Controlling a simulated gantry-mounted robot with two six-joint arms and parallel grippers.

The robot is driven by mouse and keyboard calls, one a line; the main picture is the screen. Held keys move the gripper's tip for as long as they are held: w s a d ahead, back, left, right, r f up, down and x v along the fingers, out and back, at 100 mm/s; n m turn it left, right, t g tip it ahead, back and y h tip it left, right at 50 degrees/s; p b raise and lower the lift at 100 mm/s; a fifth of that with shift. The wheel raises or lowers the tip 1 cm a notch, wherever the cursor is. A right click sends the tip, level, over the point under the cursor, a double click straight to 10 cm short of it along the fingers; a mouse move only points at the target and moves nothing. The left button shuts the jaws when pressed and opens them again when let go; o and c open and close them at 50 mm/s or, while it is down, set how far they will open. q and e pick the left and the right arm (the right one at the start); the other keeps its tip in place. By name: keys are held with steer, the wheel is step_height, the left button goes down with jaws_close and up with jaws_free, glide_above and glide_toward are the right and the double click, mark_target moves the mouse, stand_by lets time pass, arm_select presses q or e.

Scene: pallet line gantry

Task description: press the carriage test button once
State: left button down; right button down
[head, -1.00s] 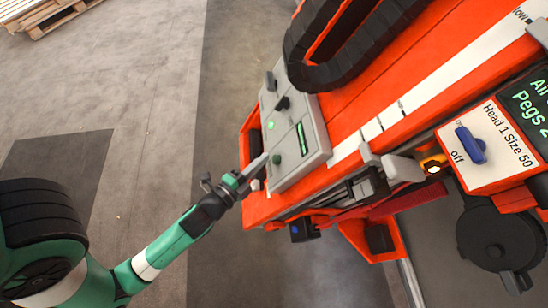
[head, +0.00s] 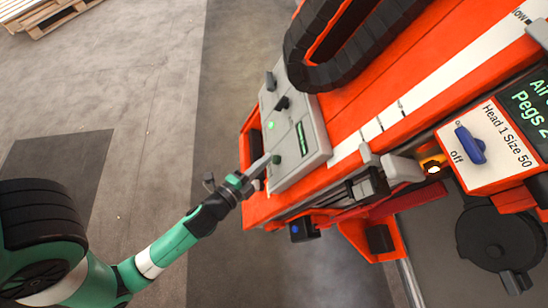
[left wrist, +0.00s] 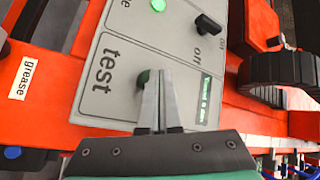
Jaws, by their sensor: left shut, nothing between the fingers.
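The grey control panel (head: 309,130) is mounted on the orange carriage. In the left wrist view the button (left wrist: 143,77) sits beside the printed word "test" and is partly hidden by my fingers. My left gripper (head: 267,159) is shut and empty, its tips right by the button; in the left wrist view the fingertips (left wrist: 158,73) overlap its right side. I cannot tell whether they touch it. My right gripper is not in view.
The panel also has a lit green lamp (left wrist: 158,5), a black on/off switch (left wrist: 208,24) and a small green display (left wrist: 205,100). A blue on/off switch (head: 470,146) and a black cable chain (head: 335,68) are further right. Open floor (head: 130,110) lies left.

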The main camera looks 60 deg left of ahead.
arm_select(q)
steer(key=shift+w+d+f, duration=0.15)
steer(key=shift+w+f, duration=0.1)
steer(key=shift+w, duration=0.15)
stand_by(0.6)
stand_by(0.3)
steer(key=shift+s+a+r+p, duration=0.25)
steer(key=shift+s+r+p, duration=0.2)
steer(key=shift+s+p, duration=0.5)
steer(key=shift+w, duration=0.25)
steer(key=s+p, duration=0.1)
steer(key=p, duration=0.2)
steer(key=s+a+r+p, duration=0.1)
steer(key=p, duration=0.2)
steer(key=s+r+p, duration=0.1)
steer(key=s+p, duration=0.1)
steer(key=p, duration=0.2)
steer(key=shift+s+a+r, duration=0.1)
steer(key=shift+a+r, duration=0.1)
steer(key=shift+a, duration=0.05)
